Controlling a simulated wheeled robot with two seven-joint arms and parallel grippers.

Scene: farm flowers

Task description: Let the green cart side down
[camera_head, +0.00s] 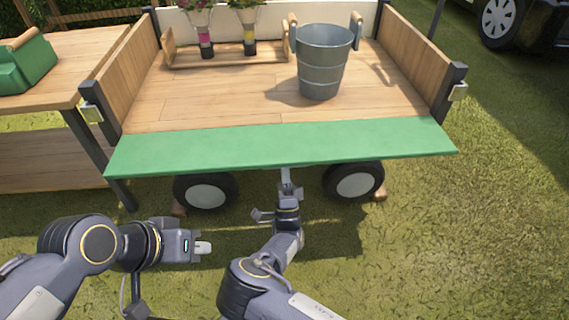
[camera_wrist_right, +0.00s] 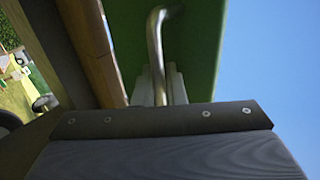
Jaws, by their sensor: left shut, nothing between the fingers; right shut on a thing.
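The green cart side (camera_head: 280,143) is the front board of the wooden cart (camera_head: 190,108). It is folded outward from the front edge of the bed; its exact angle is hard to tell. In the right wrist view the green side (camera_wrist_right: 195,40) shows with a bent metal handle (camera_wrist_right: 155,35). My right gripper (camera_head: 287,178) is at the board's outer edge, near its middle. In the wrist view its fingers (camera_wrist_right: 160,88) are shut on the handle. My left gripper (camera_head: 203,247) is shut and empty, over the grass in front of the left wheel, apart from the cart.
A grey metal bucket (camera_head: 323,65) and a wooden carrier (camera_head: 225,55) with flowers in vases stand on the bed. Cart wheels (camera_head: 206,190) are below. Grass at the right is clear.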

